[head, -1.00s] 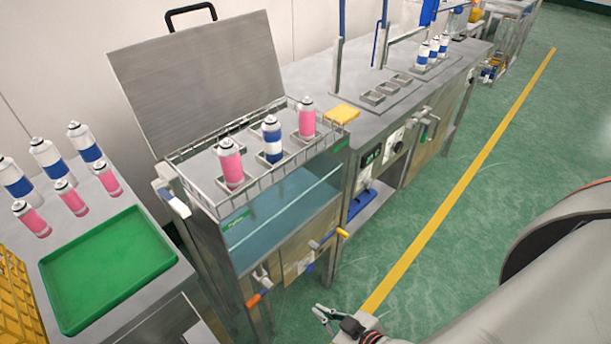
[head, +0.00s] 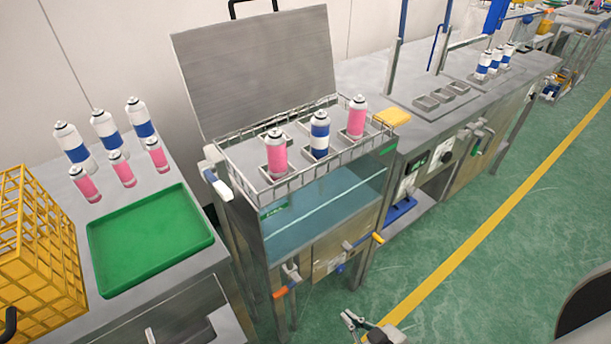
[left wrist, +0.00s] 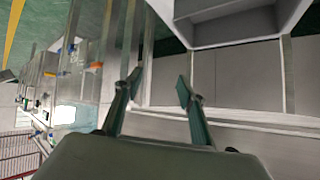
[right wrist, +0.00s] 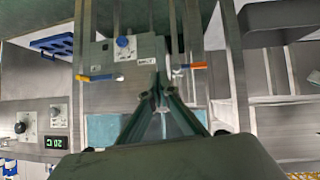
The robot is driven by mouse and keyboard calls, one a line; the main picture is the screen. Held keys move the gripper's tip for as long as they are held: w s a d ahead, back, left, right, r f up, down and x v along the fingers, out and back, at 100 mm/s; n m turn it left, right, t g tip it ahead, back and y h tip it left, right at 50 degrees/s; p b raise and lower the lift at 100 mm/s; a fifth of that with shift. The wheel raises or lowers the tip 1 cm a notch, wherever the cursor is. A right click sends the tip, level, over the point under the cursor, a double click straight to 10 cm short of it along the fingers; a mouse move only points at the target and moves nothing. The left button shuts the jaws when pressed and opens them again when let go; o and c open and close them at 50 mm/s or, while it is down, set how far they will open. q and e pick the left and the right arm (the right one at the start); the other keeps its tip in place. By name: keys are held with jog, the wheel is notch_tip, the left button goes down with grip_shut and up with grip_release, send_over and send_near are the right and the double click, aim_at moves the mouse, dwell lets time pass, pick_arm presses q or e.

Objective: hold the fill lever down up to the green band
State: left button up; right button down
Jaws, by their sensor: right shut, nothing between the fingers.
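The water bath (head: 330,215) has two levers on its front. One has an orange handle (head: 281,292) at the left and one a yellow handle (head: 377,238) at the right. I cannot tell which is the fill lever, and no green band beside either can be made out. In the right wrist view the yellow handle (right wrist: 97,77) and orange handle (right wrist: 196,66) flank a panel. My right gripper (head: 350,318) is in front of the bath, apart from both levers; its fingertips (right wrist: 160,88) are together and empty. My left gripper (left wrist: 160,80) is open and empty, in its wrist view only.
Pink and blue-white cans stand in a wire rack (head: 290,180) on the bath, below a raised lid (head: 260,70). A green tray (head: 150,240) and yellow crate (head: 40,240) are at left. Open green floor (head: 480,280) lies at right.

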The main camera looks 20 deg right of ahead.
jog(key=shift+f+b, duration=1.3)
jog(key=shift+f, duration=1.4)
dwell(5.3)
